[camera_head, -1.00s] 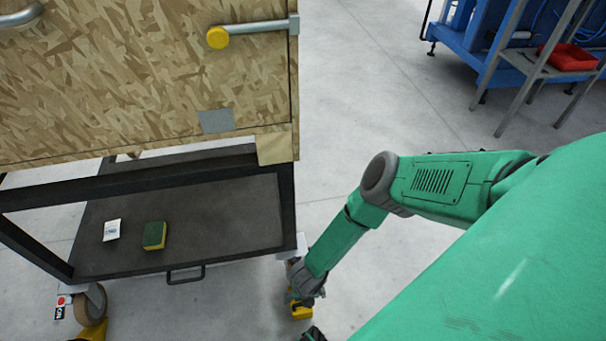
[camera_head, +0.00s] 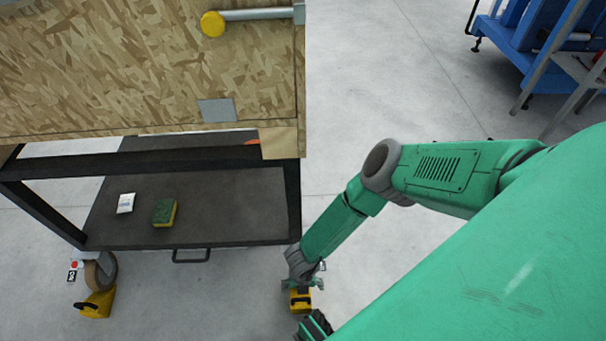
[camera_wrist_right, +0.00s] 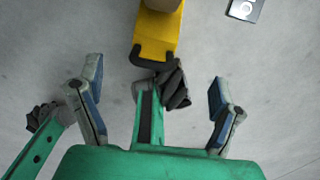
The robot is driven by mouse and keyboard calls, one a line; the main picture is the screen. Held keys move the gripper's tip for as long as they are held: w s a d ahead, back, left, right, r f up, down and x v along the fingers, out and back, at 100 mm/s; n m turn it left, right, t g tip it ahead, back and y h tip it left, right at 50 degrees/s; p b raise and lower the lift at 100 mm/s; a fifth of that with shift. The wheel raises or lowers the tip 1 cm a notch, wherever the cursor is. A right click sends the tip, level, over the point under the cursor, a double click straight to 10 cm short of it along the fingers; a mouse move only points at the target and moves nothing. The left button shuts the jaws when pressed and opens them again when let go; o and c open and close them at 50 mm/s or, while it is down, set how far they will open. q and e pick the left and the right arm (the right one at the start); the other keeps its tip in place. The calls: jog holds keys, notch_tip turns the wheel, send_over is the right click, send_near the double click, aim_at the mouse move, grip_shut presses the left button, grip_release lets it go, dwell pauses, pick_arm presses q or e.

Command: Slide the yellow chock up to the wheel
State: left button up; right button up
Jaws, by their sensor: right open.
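A yellow chock (camera_head: 300,301) with a dark handle lies on the floor near the cart's right front corner. My right gripper (camera_head: 303,277) is low, just beyond it in the head view. In the right wrist view, a yellow chock (camera_wrist_right: 158,28) with a dark handle lies ahead of my right gripper (camera_wrist_right: 152,75), whose fingers are spread and empty. A tan wheel edge (camera_wrist_right: 166,4) overlaps its far end; I cannot tell whether they touch. Another yellow chock (camera_head: 97,304) lies at the left caster wheel (camera_head: 100,272). My left gripper is not in view.
The dark cart shelf (camera_head: 240,215) holds a green-yellow sponge (camera_head: 164,212) and a white packet (camera_head: 126,203), under a chipboard crate (camera_head: 120,80). A handle (camera_head: 191,256) juts from the shelf's front. Blue equipment (camera_head: 535,50) stands back right. Floor between is clear.

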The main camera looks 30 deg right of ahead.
aim_at(299, 296)
jog(key=f+b, duration=0.1)
jog(key=f, duration=0.1)
jog(key=a+f+b, duration=0.1)
jog(key=f+b, duration=0.2)
jog(key=f, duration=0.2)
jog(key=shift+a, duration=0.25)
jog(key=f+b, duration=0.1)
jog(key=f, duration=0.1)
jog(key=d+f+b, duration=0.1)
jog(key=f+b, duration=0.1)
jog(key=shift+f, duration=0.25)
jog(key=shift+f+b, duration=0.15)
jog(key=shift+b, duration=0.2)
jog(key=shift+a, duration=0.35)
jog(key=shift+d, duration=0.25)
jog(key=c, duration=1.8)
jog(key=o, duration=1.8)
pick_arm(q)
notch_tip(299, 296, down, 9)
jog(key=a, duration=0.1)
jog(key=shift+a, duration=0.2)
pick_arm(e)
jog(key=shift+a, duration=0.1)
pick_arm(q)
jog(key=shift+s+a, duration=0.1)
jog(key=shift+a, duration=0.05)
pick_arm(e)
notch_tip(299, 296, up, 12)
